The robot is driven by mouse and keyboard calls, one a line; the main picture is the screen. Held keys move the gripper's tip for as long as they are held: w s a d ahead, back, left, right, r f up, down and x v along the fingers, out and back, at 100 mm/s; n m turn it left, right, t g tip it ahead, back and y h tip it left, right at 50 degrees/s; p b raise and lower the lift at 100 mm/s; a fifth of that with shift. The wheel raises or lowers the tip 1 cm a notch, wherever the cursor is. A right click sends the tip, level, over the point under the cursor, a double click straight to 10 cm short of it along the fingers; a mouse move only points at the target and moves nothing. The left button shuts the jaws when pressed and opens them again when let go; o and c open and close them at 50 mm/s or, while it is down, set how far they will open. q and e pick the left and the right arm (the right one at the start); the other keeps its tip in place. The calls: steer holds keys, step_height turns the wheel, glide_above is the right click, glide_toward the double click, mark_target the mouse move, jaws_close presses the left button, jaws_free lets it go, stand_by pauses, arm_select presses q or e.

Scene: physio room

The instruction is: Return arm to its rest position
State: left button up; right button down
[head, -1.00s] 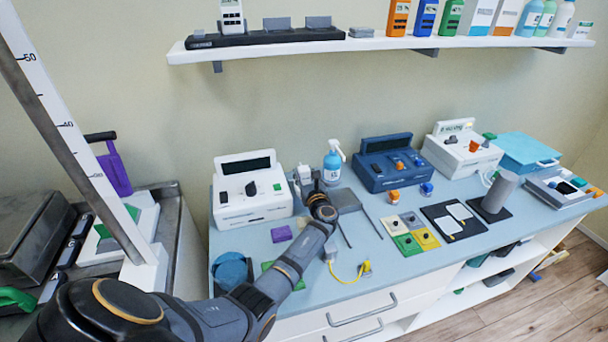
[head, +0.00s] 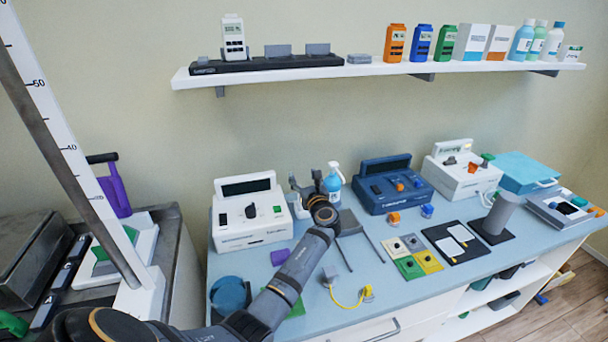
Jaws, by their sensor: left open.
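My left arm comes in from the lower left and reaches over the blue worktop (head: 232,264). My left gripper (head: 304,184) is at its far end, between the white device (head: 249,232) and the blue spray bottle (head: 333,182). Its fingers point away toward the wall and stand apart, with nothing seen between them. The arm's wrist hides part of the gripper and part of the grey plate (head: 349,222) beside it. My right gripper is not in view.
A dark blue device (head: 390,184) and a second white device (head: 462,170) stand along the back. Coloured pads (head: 409,267) and a yellow cable (head: 345,301) lie in front. A wall shelf (head: 380,72) hangs above. A height scale (head: 75,160) stands at left.

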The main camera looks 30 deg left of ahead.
arm_select(q)
steer(key=shift+r, duration=1.15)
